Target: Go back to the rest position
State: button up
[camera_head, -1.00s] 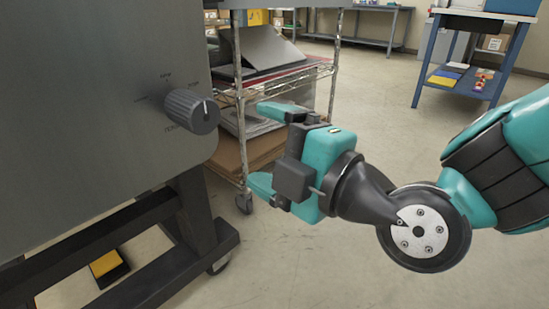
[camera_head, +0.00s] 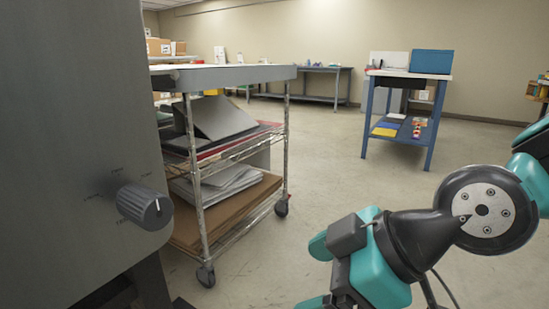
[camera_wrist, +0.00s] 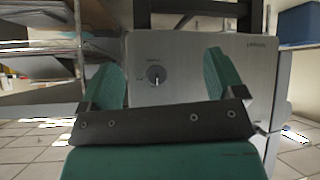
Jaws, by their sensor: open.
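My gripper (camera_head: 318,275) is low in the right half of the head view, open and empty, with clear floor around it. Its lower finger is partly cut off by the bottom edge. In the wrist view my gripper (camera_wrist: 165,80) shows two teal fingers spread wide with nothing between them. The grey laminator (camera_head: 75,130) fills the left of the head view, and its black dial (camera_head: 145,206) is well to the left of my gripper, apart from it. In the wrist view the laminator's front panel (camera_wrist: 200,75) and the dial (camera_wrist: 156,74) appear beyond the fingers.
A wire cart (camera_head: 285,150) with sheets and cardboard stands behind the laminator. A blue table (camera_head: 368,120) with a blue box (camera_head: 431,62) stands at the back right. A grey bench (camera_head: 337,85) is along the far wall. The floor (camera_head: 330,185) between them is free.

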jog(key=s+d+r+m+g+h+p, duration=0.3)
jog(key=s+d+m+h, duration=0.25)
jog(key=d+m, duration=0.4)
notch_tip(320, 180, up, 36)
jog(key=n+y+p, duration=0.1)
jog(key=p, duration=3.6)
jog(key=shift+s+d+r, duration=0.15)
jog(key=shift+s+r, duration=0.05)
jog(key=shift+r, duration=0.05)
